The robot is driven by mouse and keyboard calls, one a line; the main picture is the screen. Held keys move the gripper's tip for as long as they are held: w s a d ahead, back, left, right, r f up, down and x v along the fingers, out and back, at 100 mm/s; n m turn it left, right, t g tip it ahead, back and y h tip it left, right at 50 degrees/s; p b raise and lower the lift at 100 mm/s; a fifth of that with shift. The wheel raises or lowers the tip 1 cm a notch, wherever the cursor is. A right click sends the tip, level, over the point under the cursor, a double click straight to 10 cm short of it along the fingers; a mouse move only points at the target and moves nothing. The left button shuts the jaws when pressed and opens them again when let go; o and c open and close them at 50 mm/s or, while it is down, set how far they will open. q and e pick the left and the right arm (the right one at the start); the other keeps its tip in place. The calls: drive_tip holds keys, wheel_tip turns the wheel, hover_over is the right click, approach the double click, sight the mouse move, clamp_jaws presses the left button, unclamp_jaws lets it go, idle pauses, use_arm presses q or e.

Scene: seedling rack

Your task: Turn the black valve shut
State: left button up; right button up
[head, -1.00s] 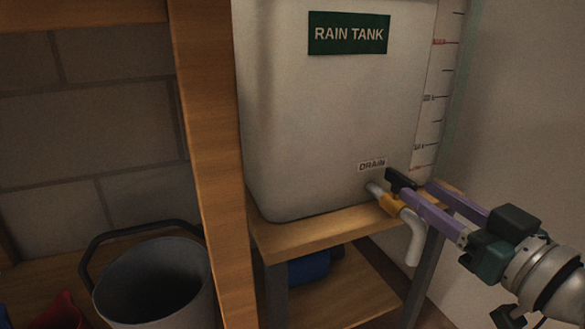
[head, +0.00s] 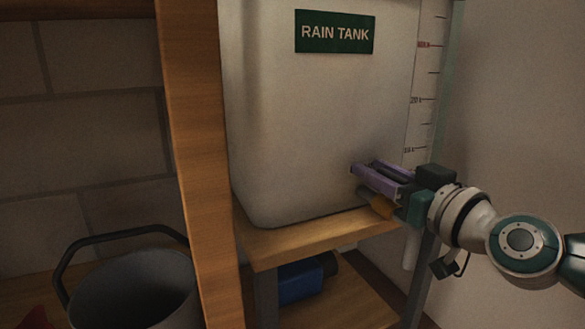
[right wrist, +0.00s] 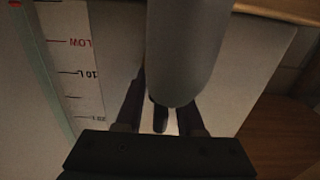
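The black valve handle (head: 392,174) sits low on the front of the white rain tank (head: 320,130). In the head view it is mostly hidden between the purple fingers of my right gripper (head: 364,170). The grey outlet pipe (right wrist: 182,45) fills the top centre there. My left gripper is not in view.
The tank stands on a wooden shelf (head: 290,238), with a blue object (head: 300,282) below. A wooden post (head: 195,150) rises at its left, and a grey bucket (head: 135,290) stands further left. The wall (head: 520,110) at right is bare.

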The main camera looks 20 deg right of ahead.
clamp_jaws()
idle(0.4)
